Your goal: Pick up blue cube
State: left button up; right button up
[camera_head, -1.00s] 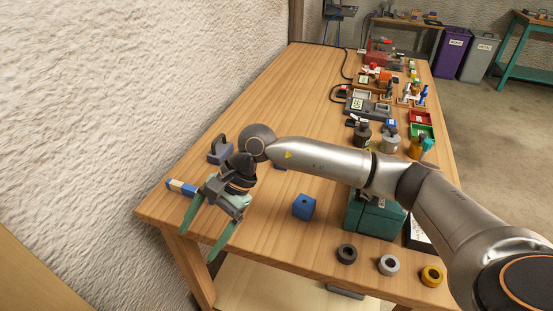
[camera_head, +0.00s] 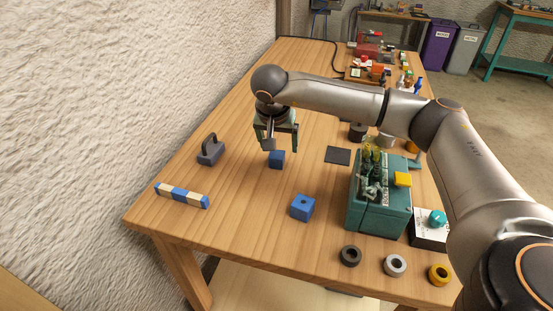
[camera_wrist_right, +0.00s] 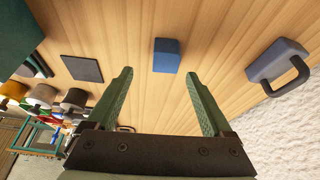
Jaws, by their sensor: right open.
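A plain blue cube (camera_head: 277,159) sits on the wooden table, and it also shows in the right wrist view (camera_wrist_right: 167,55) beyond the fingertips. A larger blue block (camera_head: 302,208) with a hole in it lies nearer the table's front. My right gripper (camera_head: 280,147) is open and empty, pointing down just behind and above the plain cube. In the right wrist view its green fingers (camera_wrist_right: 160,73) are spread, with the cube ahead of the gap and apart from them. My left gripper is not in view.
A grey handled block (camera_head: 210,151) and a blue-and-cream striped bar (camera_head: 182,195) lie to the left. A dark flat square (camera_head: 338,156) and a teal box (camera_head: 381,215) holding tools are to the right. Several rings lie along the front edge.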

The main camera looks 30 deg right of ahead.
aim_at(277, 154)
jog(key=x, duration=0.3)
jog(key=a+x, duration=0.1)
jog(key=x, duration=0.1)
jog(key=shift+w+d+f, duration=0.1)
jog(key=shift+w+f, duration=0.1)
jog(key=shift+f, duration=0.15)
jog(key=shift+c, duration=0.3)
grip_shut()
